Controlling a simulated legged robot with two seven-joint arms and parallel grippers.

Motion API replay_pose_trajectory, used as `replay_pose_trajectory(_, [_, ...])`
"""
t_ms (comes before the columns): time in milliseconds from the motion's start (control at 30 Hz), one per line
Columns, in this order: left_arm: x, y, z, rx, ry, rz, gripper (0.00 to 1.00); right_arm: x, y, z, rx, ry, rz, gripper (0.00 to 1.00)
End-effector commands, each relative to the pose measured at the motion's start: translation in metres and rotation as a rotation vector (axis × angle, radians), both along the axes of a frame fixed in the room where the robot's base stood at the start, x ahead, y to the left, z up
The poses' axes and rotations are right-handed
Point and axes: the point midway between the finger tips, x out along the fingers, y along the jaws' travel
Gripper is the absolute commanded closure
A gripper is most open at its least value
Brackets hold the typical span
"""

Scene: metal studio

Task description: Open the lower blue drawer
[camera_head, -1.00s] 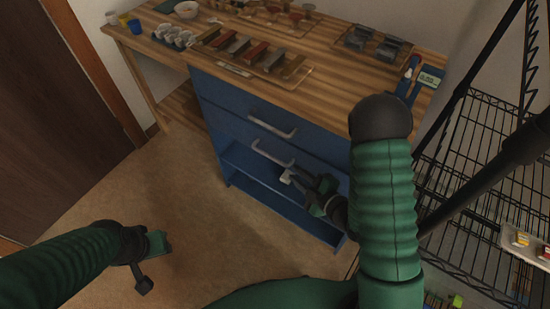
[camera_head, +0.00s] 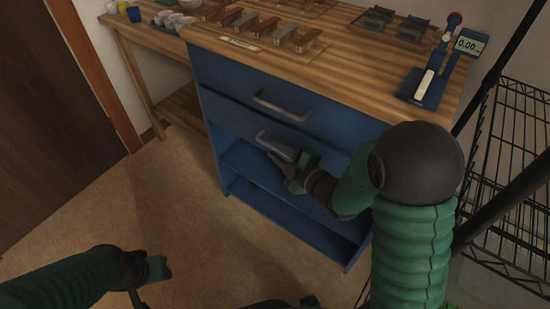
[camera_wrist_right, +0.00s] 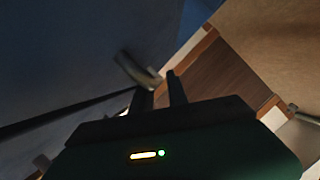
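The lower blue drawer (camera_head: 238,122) sits in the blue cabinet below the upper drawer (camera_head: 238,84). It looks shut. Its grey handle (camera_head: 274,146) shows beside my right gripper (camera_head: 279,160), which is at the drawer front. In the right wrist view the handle (camera_wrist_right: 133,70) is blurred, close to the tips of my right gripper (camera_wrist_right: 160,88). The two fingers stand apart; whether they touch the handle is unclear. My left gripper (camera_head: 148,281) is low at the left over the floor, apart from the cabinet, with its fingers spread.
Open shelf space (camera_head: 290,200) lies below the drawers. A black wire rack (camera_head: 510,150) stands at the right. The floor left of the cabinet is clear.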

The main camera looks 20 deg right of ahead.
Motion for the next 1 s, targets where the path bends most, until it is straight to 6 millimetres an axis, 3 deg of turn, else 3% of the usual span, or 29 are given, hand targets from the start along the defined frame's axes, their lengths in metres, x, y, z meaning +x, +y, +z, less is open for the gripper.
replay_pose_trajectory(100, [0.0001,0.0,-0.0051,0.0,0.0,0.0,0.64,0.0111,0.0029,-0.0031,0.0,-0.001,-0.001,0.8])
replay_pose_trajectory(367, [0.0,-0.0001,-0.0045,0.0,0.0,0.0,0.64,0.0137,0.0041,-0.0023,0.001,-0.001,-0.001,0.8])
replay_pose_trajectory(533, [0.0,-0.0001,-0.0046,0.0,0.0,0.0,0.64,0.0135,0.0041,-0.0026,0.001,0.0,0.0,1.0])
replay_pose_trajectory(1000, [-0.0001,-0.0001,-0.0048,0.0,0.0,0.0,0.64,0.0137,0.0048,-0.0027,0.001,-0.001,0.002,1.0])
